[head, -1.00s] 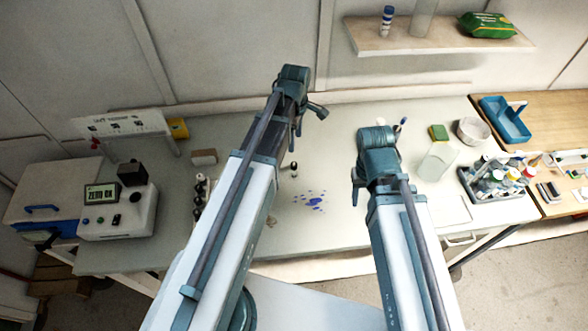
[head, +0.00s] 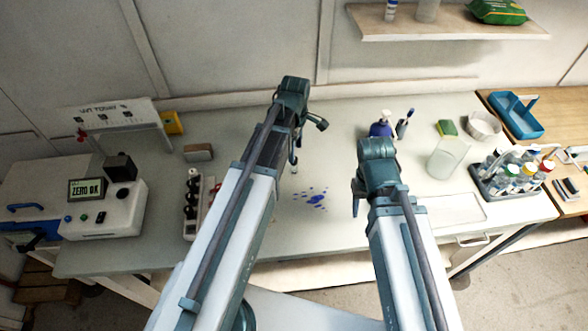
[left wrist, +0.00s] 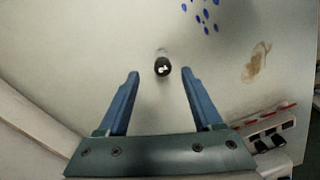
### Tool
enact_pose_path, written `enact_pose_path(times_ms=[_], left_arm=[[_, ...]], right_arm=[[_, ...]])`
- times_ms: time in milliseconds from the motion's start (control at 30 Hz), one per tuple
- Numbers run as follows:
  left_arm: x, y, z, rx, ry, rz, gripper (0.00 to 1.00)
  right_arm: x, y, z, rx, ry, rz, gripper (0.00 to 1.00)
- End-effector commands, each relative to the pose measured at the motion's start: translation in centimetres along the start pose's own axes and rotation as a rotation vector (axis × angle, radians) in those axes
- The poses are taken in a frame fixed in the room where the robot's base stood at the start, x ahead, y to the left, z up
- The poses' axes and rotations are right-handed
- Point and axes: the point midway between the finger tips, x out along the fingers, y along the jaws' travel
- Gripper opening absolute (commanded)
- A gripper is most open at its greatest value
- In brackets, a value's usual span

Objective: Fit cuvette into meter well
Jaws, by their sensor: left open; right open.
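The cuvette, a small clear vial with a black cap, stands on the bench; its black cap (left wrist: 162,68) shows in the left wrist view. In the head view the cuvette (head: 294,167) is small, just below my left gripper (head: 296,142). In the left wrist view my left gripper (left wrist: 160,76) is open, and the cap appears between its fingertips with a gap on both sides. The meter (head: 104,212) is a white box at the left reading "ZERO OK", with a dark block (head: 120,167) on top. The well's opening cannot be made out. My right gripper (head: 357,196) is open and empty, partly hidden by its arm.
A rack (head: 190,228) of black-capped vials stands between the meter and my left arm. Blue spots (head: 316,200) mark the bench between my arms. A beaker (head: 446,157) and a bottle carrier (head: 508,187) stand at right.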

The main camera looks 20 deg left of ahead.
Motion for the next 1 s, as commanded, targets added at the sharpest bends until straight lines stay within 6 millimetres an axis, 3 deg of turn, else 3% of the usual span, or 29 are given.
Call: enact_pose_path(times_ms=[167, 600, 867, 1000], left_arm=[[0.5, -0.1, 0.0, 0.000, 0.000, 0.000, 0.67], [5.2, -0.4, -0.2, 0.000, 0.000, 0.000, 0.67], [5.1, -0.4, -0.2, 0.000, 0.000, 0.000, 0.67], [5.1, -0.4, -0.2, 0.000, 0.000, 0.000, 0.45]], right_arm=[[0.5, -0.1, 0.0, 0.000, 0.000, 0.000, 0.50], [5.2, -0.5, -0.3, 0.002, 0.000, 0.000, 0.50], [5.0, -0.5, -0.3, 0.002, 0.000, 0.000, 0.50], [5.0, -0.5, -0.3, 0.002, 0.000, 0.000, 0.50]])
